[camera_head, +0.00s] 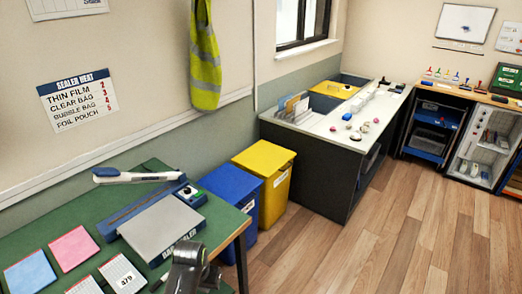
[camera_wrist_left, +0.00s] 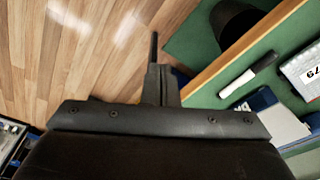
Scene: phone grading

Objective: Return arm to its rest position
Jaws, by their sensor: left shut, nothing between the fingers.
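My left gripper (camera_head: 188,262) is at the bottom of the head view, by the front edge of the green table (camera_head: 225,222). It is dark grey and partly cut off by the frame. In the left wrist view its fingers (camera_wrist_left: 154,55) are together, with nothing between them. There they appear against the wooden floor, to the left of the table's wooden edge (camera_wrist_left: 225,52). My right gripper is not in view.
The heat sealer (camera_head: 165,225), pink and blue pouches and a numbered card (camera_head: 122,273) lie on the table. The left wrist view shows a black-and-white marker (camera_wrist_left: 248,75) and a dark round container (camera_wrist_left: 235,18). Blue (camera_head: 230,192) and yellow (camera_head: 265,178) bins stand beyond. The floor is clear.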

